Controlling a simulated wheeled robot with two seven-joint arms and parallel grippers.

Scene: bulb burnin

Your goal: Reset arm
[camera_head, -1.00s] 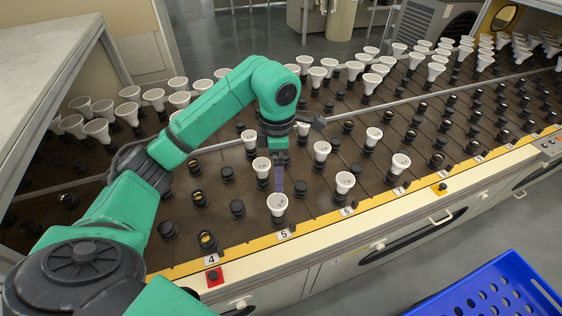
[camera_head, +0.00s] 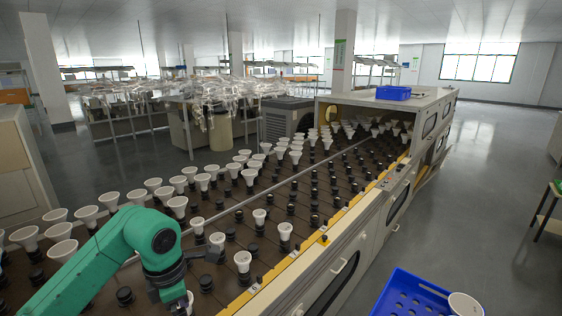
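My green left arm comes in from the lower left in the head view, its wrist bent down over the near-left part of the bulb table. My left gripper (camera_head: 178,296) points down at the bottom edge of the picture. Its fingertips are mostly hidden or cut off, so I cannot see whether they are open. A white bulb (camera_head: 188,303) shows close beside it; I cannot tell whether they touch. My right arm and gripper are not in view.
The dark bulb table (camera_head: 222,280) carries rows of white bulbs and black sockets, some empty. A yellow edge strip (camera_head: 292,262) runs along its front. A blue basket (camera_head: 396,296) holding a white bulb (camera_head: 465,304) stands lower right. Grey floor lies open at right.

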